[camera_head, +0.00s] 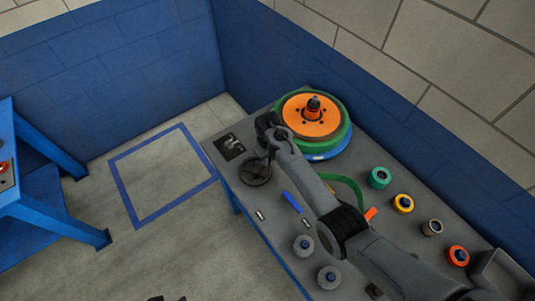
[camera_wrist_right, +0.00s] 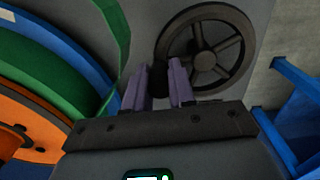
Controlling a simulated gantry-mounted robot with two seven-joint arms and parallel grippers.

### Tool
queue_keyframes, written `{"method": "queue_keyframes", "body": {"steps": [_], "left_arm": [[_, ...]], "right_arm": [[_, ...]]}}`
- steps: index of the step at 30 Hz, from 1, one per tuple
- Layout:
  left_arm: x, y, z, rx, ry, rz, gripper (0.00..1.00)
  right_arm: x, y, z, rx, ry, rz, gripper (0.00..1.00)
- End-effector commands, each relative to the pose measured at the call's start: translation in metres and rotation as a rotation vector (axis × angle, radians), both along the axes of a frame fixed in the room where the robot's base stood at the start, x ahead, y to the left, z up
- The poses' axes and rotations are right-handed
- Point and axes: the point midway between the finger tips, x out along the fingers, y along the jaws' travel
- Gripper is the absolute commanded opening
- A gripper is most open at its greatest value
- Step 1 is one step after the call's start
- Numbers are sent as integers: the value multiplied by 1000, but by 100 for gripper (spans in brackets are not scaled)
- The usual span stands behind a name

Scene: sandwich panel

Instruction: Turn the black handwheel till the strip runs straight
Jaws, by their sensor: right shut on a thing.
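The black handwheel (camera_head: 255,171) is at the bench's left end, partly behind my right arm. It shows as a spoked wheel in the right wrist view (camera_wrist_right: 205,50). My right gripper (camera_head: 267,152) is at the wheel's rim. In the right wrist view, its two purple-grey fingers are closed around a dark knob (camera_wrist_right: 159,80) beside the rim. A green strip (camera_head: 350,186) curves out from the reel, partly hidden by my arm; it also shows in the right wrist view (camera_wrist_right: 122,45). A few dark tips, perhaps my left gripper (camera_head: 168,298), touch the bottom edge.
The reel (camera_head: 322,117) has an orange hub and green and blue rims. Several round knobs (camera_head: 380,177) line the bench's right side. Two grey knobs (camera_head: 304,245) and a blue bar (camera_head: 292,202) are near the arm.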

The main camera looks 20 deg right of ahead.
Motion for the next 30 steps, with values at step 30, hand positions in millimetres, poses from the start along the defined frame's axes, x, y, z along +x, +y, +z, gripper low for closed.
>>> {"method": "queue_keyframes", "body": {"steps": [30], "left_arm": [[0,3,97,12,-1,-8,63]], "right_arm": [[-42,11,2,1,3,-782,0]]}}
